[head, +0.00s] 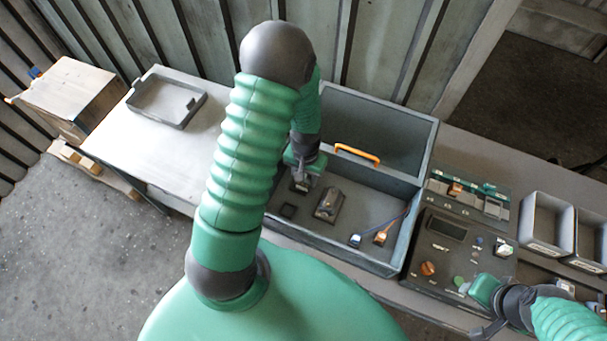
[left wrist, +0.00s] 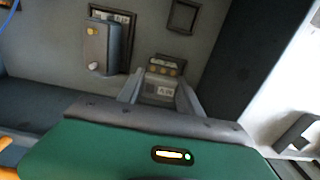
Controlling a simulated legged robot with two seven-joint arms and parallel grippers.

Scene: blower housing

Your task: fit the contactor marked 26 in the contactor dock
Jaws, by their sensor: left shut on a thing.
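My left gripper (head: 301,180) reaches down into the grey blower housing (head: 345,257). In the left wrist view its fingers (left wrist: 162,92) are shut on a small grey contactor (left wrist: 164,71) with a pale label and brass-coloured terminals. The label's number is too blurred to read surely. The contactor is close over the housing floor; I cannot tell whether it touches. An empty dark square socket (head: 288,211) lies nearby, also in the left wrist view (left wrist: 183,16). A dark module (head: 328,205) sits beside it. Which spot is the contactor dock is unclear. My right gripper (head: 468,289) is at lower right, its fingers indistinct.
An orange handle (head: 357,154) spans near the housing's back. Loose leads end in blue (head: 355,240) and orange (head: 381,236) connectors on its floor. A control panel (head: 440,253), a parts rack (head: 468,193) and grey bins (head: 546,222) stand right. A tray (head: 168,98) lies left.

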